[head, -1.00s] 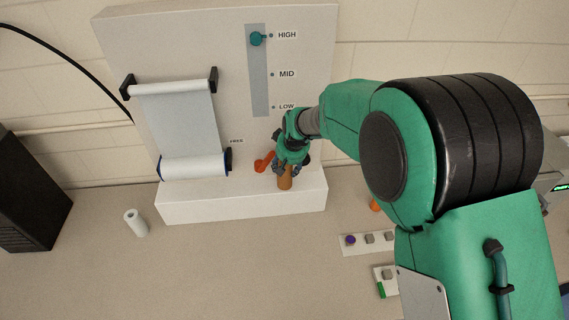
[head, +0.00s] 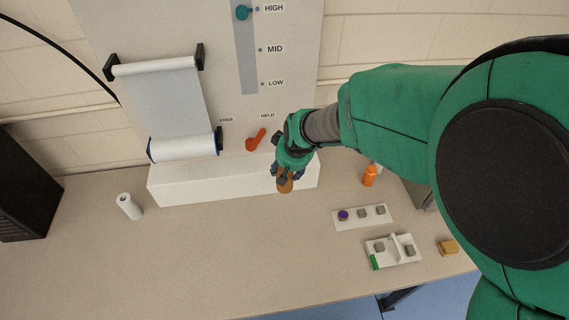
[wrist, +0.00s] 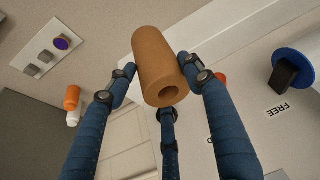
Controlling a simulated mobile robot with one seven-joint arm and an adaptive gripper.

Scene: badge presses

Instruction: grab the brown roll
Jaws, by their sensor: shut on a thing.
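The brown roll (head: 285,185) is a short hollow cylinder. It hangs from my gripper (head: 287,173) in front of the white ledge of the press in the head view. In the wrist view the brown roll (wrist: 157,62) sits between the blue-wrapped fingers of my gripper (wrist: 160,80), with its open end toward the camera. The fingers are shut on it from the sides and from below. The roll's far end is hidden from the wrist camera.
The white press panel (head: 300,60) has a red lever (head: 256,139), a teal slider knob (head: 243,12) and a white film roll (head: 184,147). The front table is clear.

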